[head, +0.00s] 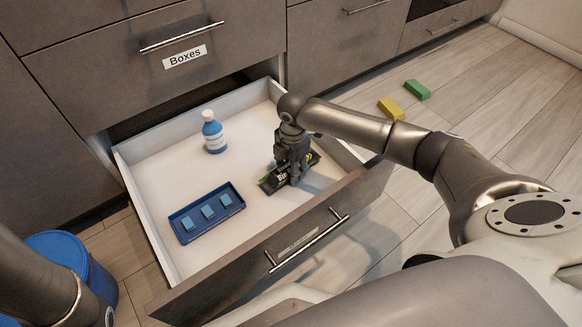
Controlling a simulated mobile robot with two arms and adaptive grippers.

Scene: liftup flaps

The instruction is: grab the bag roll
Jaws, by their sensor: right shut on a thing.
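The bag roll (271,184) is a dark roll with green and yellow marks, lying low in the open drawer on its right side. My right gripper (291,176) reaches down into the drawer and is shut on the bag roll. The gripper covers the middle of the roll, so only its ends show. I cannot tell whether the roll still touches the drawer floor. My left arm shows at the lower left edge, but its gripper is out of view.
The open drawer (160,261) also holds a blue-and-white bottle (213,137) and a blue tray (184,237) with light blue blocks. A blue bucket (66,247) stands left of the drawer. Yellow (391,109) and green (417,90) blocks lie on the floor at right.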

